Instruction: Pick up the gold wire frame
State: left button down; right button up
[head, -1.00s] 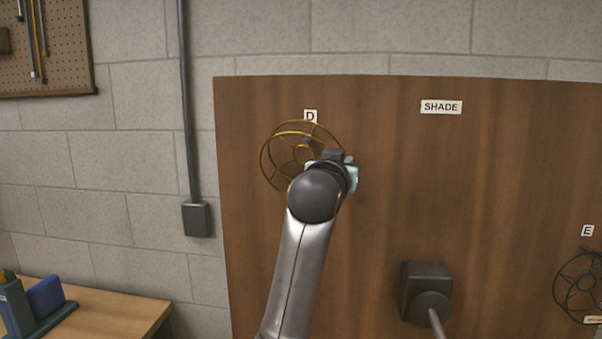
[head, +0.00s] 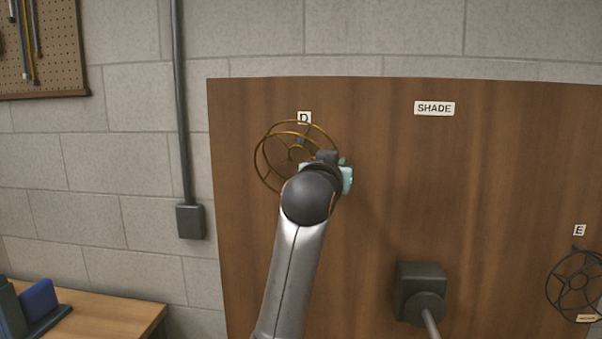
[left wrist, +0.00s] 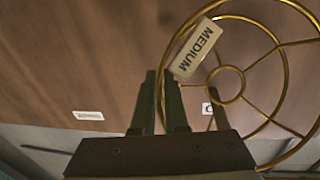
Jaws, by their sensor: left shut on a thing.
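The gold wire frame (head: 269,138) is two rings with spokes and a small hub. It is in front of the brown board under the label D in the head view. My left gripper (head: 326,163) is at its lower right side, partly hidden behind my own wrist. In the left wrist view the frame (left wrist: 284,72) fills the right side, and its tag reading MEDIUM (left wrist: 197,48) is at the fingertips of my left gripper (left wrist: 163,76). The gripper is shut on the frame. I cannot tell whether the frame still touches its peg. My right gripper is out of view.
A dark wire frame (head: 576,286) hangs under the label E at the right. A dark grey block with a rod (head: 421,290) projects from the board (head: 500,190) below the SHADE label. A wooden table (head: 105,312) with a blue item is at lower left.

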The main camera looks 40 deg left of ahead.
pick_arm(q)
jog(key=shift+r, duration=0.1)
jog(key=shift+r, duration=0.45)
notch_tip(320, 180, up, 2)
jog(key=shift+r+b, duration=0.1)
jog(key=shift+b, duration=0.25)
jog(key=s+d+r+b, duration=0.1)
jog(key=s+d+r, duration=0.2)
jog(key=s+r, duration=0.2)
jog(key=s+d+r+b, duration=0.1)
jog(key=s+d+r, duration=0.2)
jog(key=s, duration=0.4)
jog(key=shift+s+d+r, duration=0.25)
jog(key=shift+r, duration=0.65)
jog(key=shift+a, duration=0.1)
